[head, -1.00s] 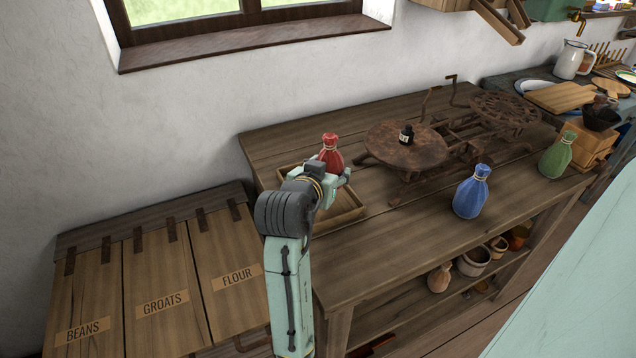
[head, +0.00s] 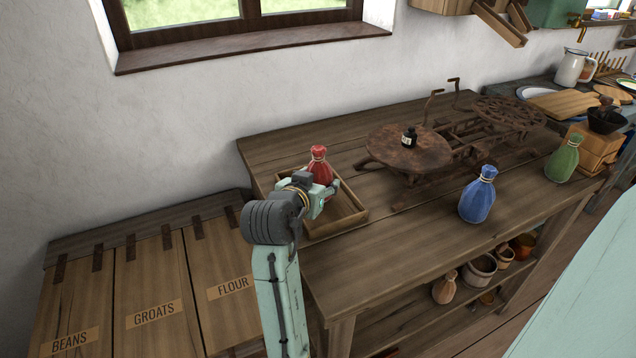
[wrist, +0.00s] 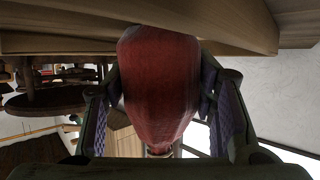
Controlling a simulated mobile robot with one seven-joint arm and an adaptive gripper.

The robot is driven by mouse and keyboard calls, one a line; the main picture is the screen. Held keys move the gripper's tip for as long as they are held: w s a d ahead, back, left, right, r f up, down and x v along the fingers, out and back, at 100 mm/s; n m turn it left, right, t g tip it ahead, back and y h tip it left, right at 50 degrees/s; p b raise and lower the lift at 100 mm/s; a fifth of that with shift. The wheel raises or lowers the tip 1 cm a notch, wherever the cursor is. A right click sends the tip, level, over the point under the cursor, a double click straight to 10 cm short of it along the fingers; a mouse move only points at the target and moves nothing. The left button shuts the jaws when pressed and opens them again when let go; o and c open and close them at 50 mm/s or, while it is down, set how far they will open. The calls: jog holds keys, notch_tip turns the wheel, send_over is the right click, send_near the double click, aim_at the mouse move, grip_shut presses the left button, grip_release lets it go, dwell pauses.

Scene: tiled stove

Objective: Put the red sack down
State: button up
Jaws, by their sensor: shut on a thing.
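The red sack (head: 319,163) is upright over the left part of a shallow wooden tray (head: 352,217) on the table. My gripper (head: 322,190) is shut on the red sack and partly hides its lower part in the head view. In the wrist view, which is upside down, the red sack (wrist: 158,85) fills the space between the two fingers (wrist: 160,105). The sack's base is close to the wood there; I cannot tell whether it touches.
A blue sack (head: 478,196) and a green sack (head: 563,160) stand to the right. Labelled bins (head: 155,290) are at left. The tabletop front (head: 385,250) is clear.

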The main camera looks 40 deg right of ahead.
jog(key=o, duration=1.4)
jog(key=shift+c, duration=0.2)
jog(key=shift+a+r, duration=0.1)
jog(key=shift+r, duration=0.1)
jog(key=v, duration=0.9)
jog(key=shift+b, duration=0.4)
jog(key=shift+s+a+b, duration=0.2)
jog(key=shift+b, duration=0.95)
jog(key=b+v, duration=0.2)
jog(key=b, duration=0.1)
jog(key=shift+r, duration=0.15)
